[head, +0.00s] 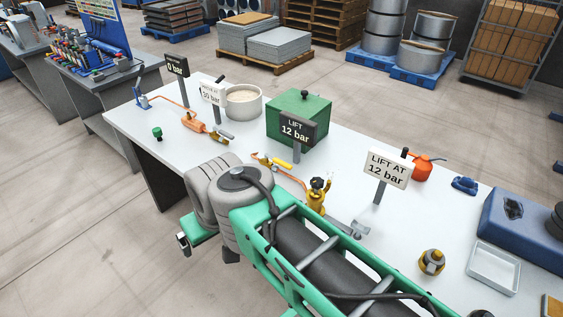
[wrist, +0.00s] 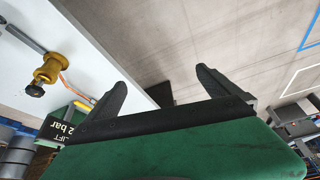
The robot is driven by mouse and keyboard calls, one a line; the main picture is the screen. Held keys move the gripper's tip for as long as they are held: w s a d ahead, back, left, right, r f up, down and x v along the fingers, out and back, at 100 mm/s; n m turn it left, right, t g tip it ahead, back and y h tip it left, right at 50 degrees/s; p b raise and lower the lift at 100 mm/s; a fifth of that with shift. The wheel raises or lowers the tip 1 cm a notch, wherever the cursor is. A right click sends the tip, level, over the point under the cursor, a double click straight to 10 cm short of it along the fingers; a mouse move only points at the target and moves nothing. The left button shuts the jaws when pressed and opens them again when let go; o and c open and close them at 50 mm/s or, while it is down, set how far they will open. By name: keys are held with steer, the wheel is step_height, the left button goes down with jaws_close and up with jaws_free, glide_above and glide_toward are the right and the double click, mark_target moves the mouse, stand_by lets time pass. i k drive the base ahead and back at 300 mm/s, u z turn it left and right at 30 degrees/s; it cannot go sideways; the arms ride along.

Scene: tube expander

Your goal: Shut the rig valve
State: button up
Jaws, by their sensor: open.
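A yellow fitting with a black knob (head: 316,196) stands upright on the white table, with an orange hose running to it; it looks like the rig valve. It also shows at the upper left of the wrist view (wrist: 48,68). A dark sign (head: 297,130) reads "LIFT 12 bar" and a white sign (head: 388,168) reads "LIFT AT 12 bar". My gripper (wrist: 160,78) is open and empty, beyond the table edge over the floor and apart from the valve. In the head view, my arm hides most of it.
A green box (head: 299,112) and a round pot (head: 243,103) stand at the back of the white table (head: 245,150). A grey tool lies right of the valve. An orange oil can (head: 422,168), white tray (head: 493,268) and blue case (head: 525,225) are at right.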

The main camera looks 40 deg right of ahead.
mark_target(280, 162)
steer(key=u, duration=0.05)
steer(key=k, duration=0.5)
steer(key=u, duration=0.05)
steer(key=i, duration=1)
steer(key=u, duration=0.6)
